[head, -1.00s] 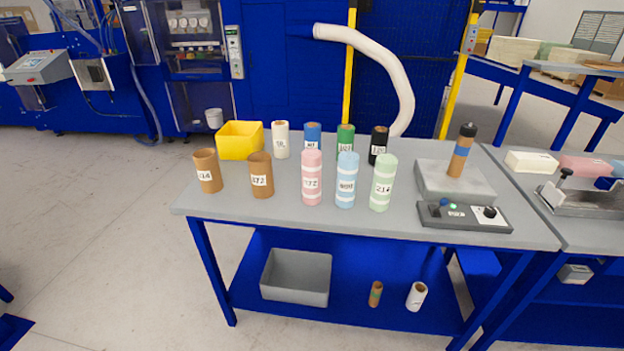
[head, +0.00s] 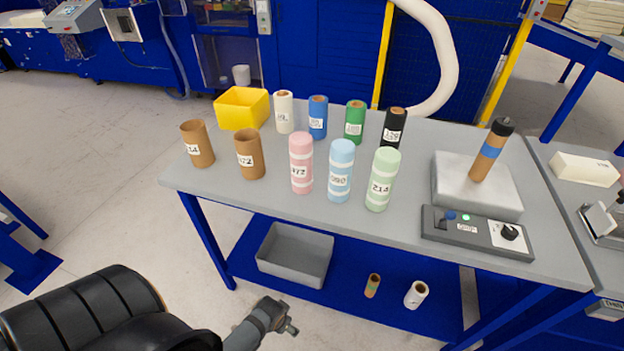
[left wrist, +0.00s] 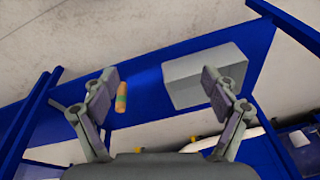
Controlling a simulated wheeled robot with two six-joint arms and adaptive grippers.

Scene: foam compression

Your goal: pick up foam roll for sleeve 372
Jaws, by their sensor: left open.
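Brown cardboard sleeves stand upright at the table's front left; one is labelled 372 or similar (head: 250,155), the other (head: 197,145) carries a label ending in 14. A pink foam roll (head: 301,165), with a label ending in 72, stands to their right. A blue foam roll (head: 340,172) and a green foam roll (head: 381,182), labelled 214, stand beside it. My left gripper (head: 290,328) is low in front of the table, below its top and apart from all rolls. In the left wrist view the gripper (left wrist: 162,85) is open and empty. My right gripper is out of view.
Behind stand a yellow bin (head: 243,110) and white, blue, green and black rolls. A press block with a post (head: 490,150) and control box (head: 476,234) sit at right. The lower shelf holds a grey bin (head: 296,254) and small rolls.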

